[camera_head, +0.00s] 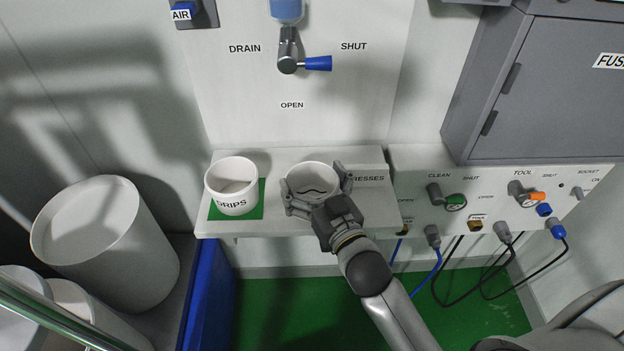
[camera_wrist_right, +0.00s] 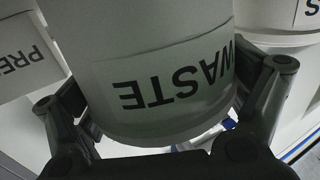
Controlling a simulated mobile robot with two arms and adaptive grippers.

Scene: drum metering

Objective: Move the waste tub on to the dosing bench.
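The waste tub (camera_head: 309,176) is a white round tub over the pale bench (camera_head: 270,224) below the wall tap. In the right wrist view the tub (camera_wrist_right: 160,70) shows the word WASTE upside down. My right gripper (camera_head: 317,190) has a finger on each side of the tub, and both pads appear to press on its wall. The gripper looks shut on the tub. The tub is roughly upright. Its base is hidden in the head view, so I cannot tell whether it rests on the bench. My left gripper is not in view.
A white DRIPS tub (camera_head: 232,187) stands left of the waste tub on a green mat (camera_head: 256,205). A tap with a blue handle (camera_head: 318,63) is above. A valve panel (camera_head: 480,187) with hoses is at right. Large white drums (camera_head: 105,245) stand at left.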

